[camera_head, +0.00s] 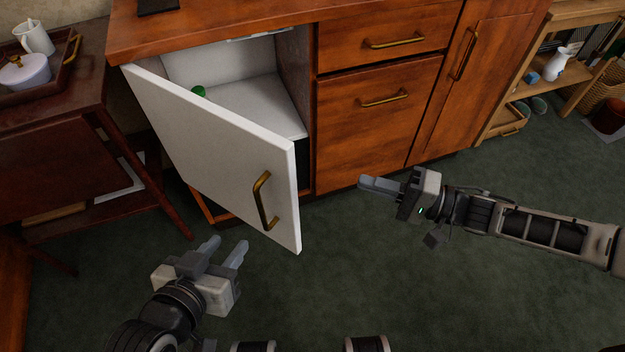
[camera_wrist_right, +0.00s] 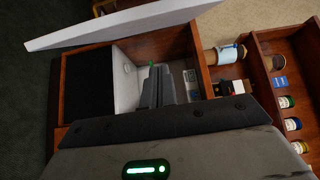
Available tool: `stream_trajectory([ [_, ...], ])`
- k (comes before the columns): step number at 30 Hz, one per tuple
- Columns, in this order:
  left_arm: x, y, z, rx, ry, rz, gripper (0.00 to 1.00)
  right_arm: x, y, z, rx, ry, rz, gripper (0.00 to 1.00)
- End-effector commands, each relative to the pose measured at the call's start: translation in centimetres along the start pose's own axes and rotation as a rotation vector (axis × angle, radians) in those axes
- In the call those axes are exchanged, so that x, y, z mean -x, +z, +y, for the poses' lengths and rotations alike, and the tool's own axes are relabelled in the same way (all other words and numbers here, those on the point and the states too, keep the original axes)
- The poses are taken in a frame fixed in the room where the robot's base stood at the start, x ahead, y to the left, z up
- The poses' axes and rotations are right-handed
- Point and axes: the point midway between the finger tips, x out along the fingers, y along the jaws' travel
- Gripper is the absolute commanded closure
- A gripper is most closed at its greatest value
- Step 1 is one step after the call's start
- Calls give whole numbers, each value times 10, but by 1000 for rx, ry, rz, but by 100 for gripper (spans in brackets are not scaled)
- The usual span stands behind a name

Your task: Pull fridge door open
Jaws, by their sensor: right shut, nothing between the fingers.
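The white fridge door (camera_head: 215,150) stands ajar, swung out from the wooden cabinet, hinged at its left side. Its brass handle (camera_head: 264,200) is near the free right edge. The white fridge interior (camera_head: 255,105) shows behind it, with a small green item (camera_head: 198,91) inside. My left gripper (camera_head: 222,251) is open and empty, below and left of the handle, apart from it. My right gripper (camera_head: 378,186) is shut and empty, right of the door's free edge. In the right wrist view, my right gripper's fingers (camera_wrist_right: 157,86) point toward the fridge opening; the door (camera_wrist_right: 130,22) lies across the top.
Wooden drawers (camera_head: 380,95) and a tall cupboard door (camera_head: 470,75) stand right of the fridge. A dark side table (camera_head: 60,130) with a tray and teapot (camera_head: 24,72) stands left of the door. Open shelves (camera_head: 560,70) are at far right. Green carpet in front is clear.

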Motion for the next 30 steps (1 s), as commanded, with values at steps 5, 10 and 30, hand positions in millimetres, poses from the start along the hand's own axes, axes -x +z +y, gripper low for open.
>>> stream_trajectory([
  [5, 0, 1, 0, 2, 3, 8, 64, -7, -2, 4, -24, -2, -8, 100],
  [10, -1, 1, 0, 2, 2, 8, 64, -38, -2, 2, -22, -4, -9, 100],
  [30, 1, -2, 0, 3, 1, 6, 64, -106, 36, 2, -21, 1, -6, 100],
])
